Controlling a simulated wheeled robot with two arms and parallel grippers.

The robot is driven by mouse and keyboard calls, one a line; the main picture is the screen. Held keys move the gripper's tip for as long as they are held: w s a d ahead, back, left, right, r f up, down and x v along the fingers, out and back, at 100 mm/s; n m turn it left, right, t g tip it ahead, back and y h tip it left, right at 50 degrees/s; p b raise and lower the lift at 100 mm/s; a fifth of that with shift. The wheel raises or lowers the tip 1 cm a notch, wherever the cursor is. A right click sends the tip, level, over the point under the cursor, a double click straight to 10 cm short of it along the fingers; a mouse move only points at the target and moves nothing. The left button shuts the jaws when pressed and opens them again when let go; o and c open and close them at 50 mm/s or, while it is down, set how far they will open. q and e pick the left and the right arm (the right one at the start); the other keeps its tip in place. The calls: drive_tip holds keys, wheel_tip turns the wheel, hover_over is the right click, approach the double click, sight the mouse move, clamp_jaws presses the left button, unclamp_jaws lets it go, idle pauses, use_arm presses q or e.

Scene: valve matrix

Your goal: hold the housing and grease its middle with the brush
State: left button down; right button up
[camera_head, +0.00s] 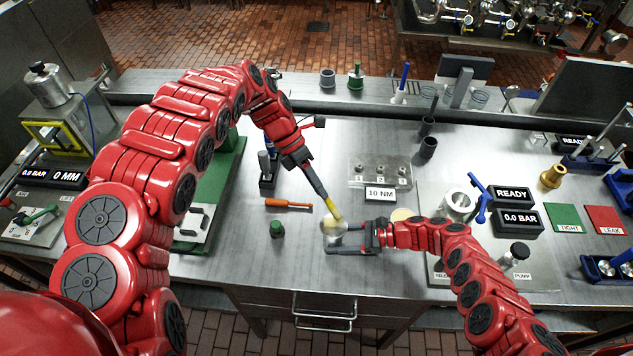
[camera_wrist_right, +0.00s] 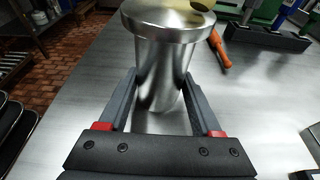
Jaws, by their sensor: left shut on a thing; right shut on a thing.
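The housing (camera_head: 332,224) is a shiny metal cylinder with a wide flange on top, upright at the front middle of the bench. My right gripper (camera_head: 337,239) is shut on it from the right. In the right wrist view the housing (camera_wrist_right: 160,75) stands between the two grey fingers of the right gripper (camera_wrist_right: 158,85), below the flange. My left gripper (camera_head: 321,190) is shut on the brush (camera_head: 334,209), which is yellow at its visible part and slants down to the housing's top. The brush tip's exact contact is too small to tell.
An orange-handled tool (camera_head: 288,204) and a green-capped item (camera_head: 277,230) lie left of the housing. A plate marked 10 NM (camera_head: 379,194) is behind right. The test station with READY display (camera_head: 511,196) stands farther right.

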use_arm(q)
drive_tip(key=shift+w+d, duration=0.1)
drive_tip(key=shift+w, duration=0.35)
drive_tip(key=shift+w+a+f, duration=0.1)
drive_tip(key=shift+w+a, duration=0.1)
idle(0.6)
drive_tip(key=shift+r, duration=3.05)
